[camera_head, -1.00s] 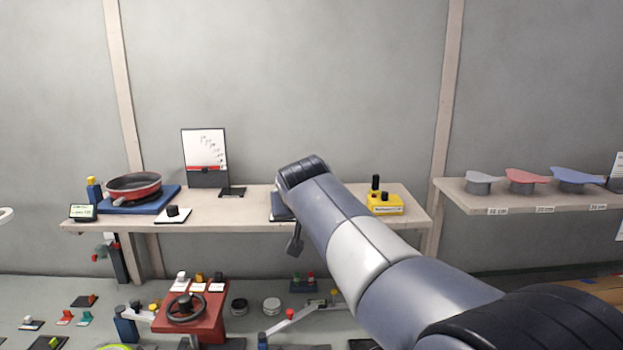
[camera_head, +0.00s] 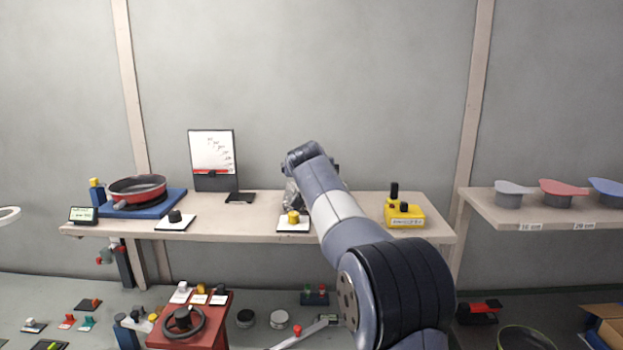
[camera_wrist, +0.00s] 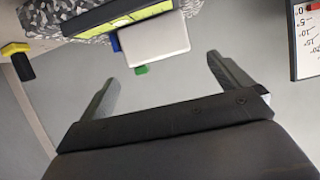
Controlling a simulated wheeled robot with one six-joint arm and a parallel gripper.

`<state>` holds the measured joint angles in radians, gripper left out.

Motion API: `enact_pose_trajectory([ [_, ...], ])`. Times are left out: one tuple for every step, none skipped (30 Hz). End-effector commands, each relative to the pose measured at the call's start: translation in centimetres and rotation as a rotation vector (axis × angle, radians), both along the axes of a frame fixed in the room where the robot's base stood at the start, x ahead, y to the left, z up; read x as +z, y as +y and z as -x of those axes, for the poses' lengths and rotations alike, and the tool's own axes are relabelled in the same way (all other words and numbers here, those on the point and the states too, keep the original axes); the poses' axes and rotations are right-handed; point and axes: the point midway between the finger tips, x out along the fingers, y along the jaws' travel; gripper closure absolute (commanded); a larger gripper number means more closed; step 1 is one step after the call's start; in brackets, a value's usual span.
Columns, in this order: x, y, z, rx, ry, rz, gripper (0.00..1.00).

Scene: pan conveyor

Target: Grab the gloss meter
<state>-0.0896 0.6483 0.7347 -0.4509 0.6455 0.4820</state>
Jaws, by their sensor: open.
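In the wrist view my gripper (camera_wrist: 162,68) is open, with nothing between its two fingers. Just beyond the fingertips, at the top, is a pale grey block (camera_wrist: 155,40) with small blue and green parts. Next to it is a dark-framed device with a yellow-green panel (camera_wrist: 128,22), against a grey camouflage-patterned body (camera_wrist: 70,14). This may be the gloss meter, but no name is readable. In the head view a grey patterned thing (camera_head: 291,194) shows partly behind my arm on the shelf. My gripper's fingers are hidden there.
The wooden shelf (camera_head: 258,230) also holds a red pan (camera_head: 138,188), a tilted board (camera_head: 212,160), a yellow-knobbed white plate (camera_head: 293,222) and a yellow box with black knobs (camera_head: 404,215). A red stand with a wheel (camera_head: 184,318) is below. The wall is close behind.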

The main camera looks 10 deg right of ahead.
Motion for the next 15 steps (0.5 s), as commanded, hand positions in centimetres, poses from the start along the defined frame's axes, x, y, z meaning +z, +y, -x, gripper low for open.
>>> enact_pose_trajectory([
  [0.0, -0.1, -0.2, 0.000, 0.000, 0.000, 0.02],
  [-0.1, -0.1, -0.3, 0.000, 0.000, 0.000, 0.02],
  [-0.2, -0.1, -0.5, 0.000, 0.001, 0.000, 0.02],
  [-0.3, -0.1, -0.7, 0.000, 0.001, 0.000, 0.02],
  [-0.4, -0.2, -0.9, 0.000, 0.001, 0.001, 0.02],
  [-0.6, -0.2, -1.3, 0.000, 0.002, 0.001, 0.02],
  [-0.8, -0.3, -1.6, 0.000, 0.003, 0.000, 0.02],
  [-1.0, -0.4, -2.0, 0.001, 0.003, 0.001, 0.02],
  [-1.2, -0.5, -2.5, 0.001, 0.003, 0.001, 0.02],
  [-1.4, -0.5, -2.9, 0.001, 0.003, 0.001, 0.02],
  [-1.6, -0.6, -3.2, 0.000, 0.002, 0.001, 0.02],
  [-1.8, -0.6, -3.6, 0.000, 0.002, 0.001, 0.02],
  [-1.9, -0.7, -3.9, 0.000, 0.001, 0.001, 0.02],
  [-2.0, -0.7, -4.1, 0.000, 0.000, 0.001, 0.02],
  [-2.2, -0.8, -4.4, 0.000, 0.001, 0.001, 0.02],
])
